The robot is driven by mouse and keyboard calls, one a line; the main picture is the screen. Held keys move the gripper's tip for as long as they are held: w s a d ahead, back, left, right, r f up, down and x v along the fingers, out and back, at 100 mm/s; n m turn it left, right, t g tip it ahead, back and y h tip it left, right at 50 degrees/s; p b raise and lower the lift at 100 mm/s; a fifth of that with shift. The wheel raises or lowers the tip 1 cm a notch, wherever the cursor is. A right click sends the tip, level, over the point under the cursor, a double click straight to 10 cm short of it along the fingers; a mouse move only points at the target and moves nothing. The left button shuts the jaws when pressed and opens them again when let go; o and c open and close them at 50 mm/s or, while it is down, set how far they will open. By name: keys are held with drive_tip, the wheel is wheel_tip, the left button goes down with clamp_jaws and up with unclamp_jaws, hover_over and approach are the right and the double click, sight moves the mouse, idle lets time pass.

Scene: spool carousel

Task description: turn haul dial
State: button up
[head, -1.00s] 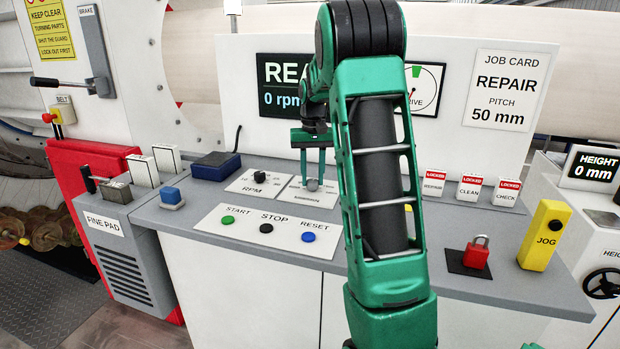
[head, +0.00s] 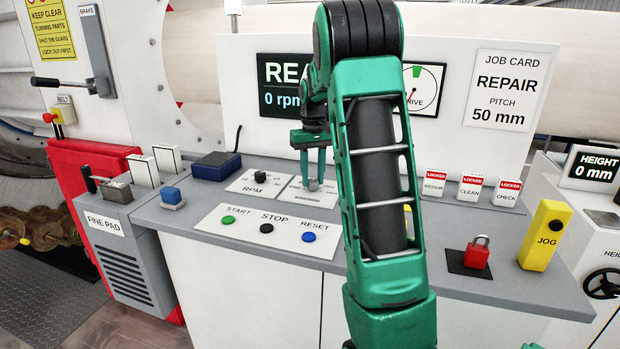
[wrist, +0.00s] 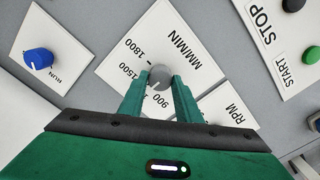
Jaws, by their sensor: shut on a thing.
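The haul dial is a grey knob (wrist: 159,76) on a white plate (wrist: 130,65) marked MM/MIN, with 900, 1500 and 1800 readable in the wrist view. My gripper (wrist: 158,92) has its two green fingers on either side of the knob, shut on it. In the head view my gripper (head: 313,184) points down onto the same grey knob (head: 313,186), and the plate is partly hidden by the fingers and arm.
The black RPM knob (head: 260,175) sits just left. The START (head: 228,220), STOP (head: 266,228) and RESET (head: 308,236) buttons lie in front. A blue RUN knob (wrist: 38,60) shows in the wrist view. A red padlock (head: 476,252) and yellow JOG post (head: 546,236) stand right.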

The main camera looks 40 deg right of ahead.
sight(312, 180)
drive_tip(key=o, duration=1.1)
drive_tip(key=shift+w+a+r, duration=0.1)
drive_tip(key=shift+w, duration=0.15)
drive_tip(key=shift+c, duration=0.2)
drive_tip(key=shift+s, duration=0.1)
wheel_tip(312, 180, up, 11)
drive_tip(key=shift+f, duration=0.2)
